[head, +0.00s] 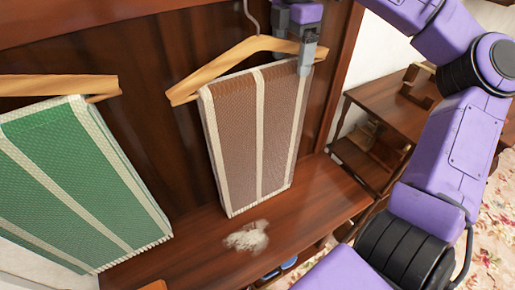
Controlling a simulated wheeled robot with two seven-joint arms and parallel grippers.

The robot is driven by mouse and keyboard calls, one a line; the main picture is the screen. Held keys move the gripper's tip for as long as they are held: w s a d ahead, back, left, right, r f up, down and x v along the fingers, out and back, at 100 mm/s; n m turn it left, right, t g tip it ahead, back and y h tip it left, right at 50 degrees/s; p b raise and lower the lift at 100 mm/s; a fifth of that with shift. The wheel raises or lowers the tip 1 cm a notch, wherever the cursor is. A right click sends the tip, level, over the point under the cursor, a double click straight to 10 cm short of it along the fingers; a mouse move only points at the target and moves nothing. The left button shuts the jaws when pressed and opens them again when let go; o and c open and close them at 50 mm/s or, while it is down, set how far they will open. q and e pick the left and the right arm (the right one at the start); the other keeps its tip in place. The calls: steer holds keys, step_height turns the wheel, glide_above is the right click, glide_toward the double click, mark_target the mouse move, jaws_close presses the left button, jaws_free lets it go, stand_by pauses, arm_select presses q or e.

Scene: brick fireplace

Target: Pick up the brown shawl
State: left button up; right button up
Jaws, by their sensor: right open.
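The brown shawl (238,146) has cream stripes and hangs folded over a wooden hanger (232,63) in the middle of the head view. My right gripper (306,62) is at the shawl's upper right corner, by the right end of the hanger. It is open; its fingers overlap the shawl's edge in the picture, and I cannot tell whether they touch it. My left gripper is not in view.
A green striped shawl (78,180) hangs on another wooden hanger (60,86) at the left. A wooden shelf (190,240) below carries a small whitish fluffy patch (247,236). A wooden side table (388,105) stands at the right, behind my right arm.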

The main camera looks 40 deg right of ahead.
jaws_close()
steer(key=shift+r, duration=0.1)
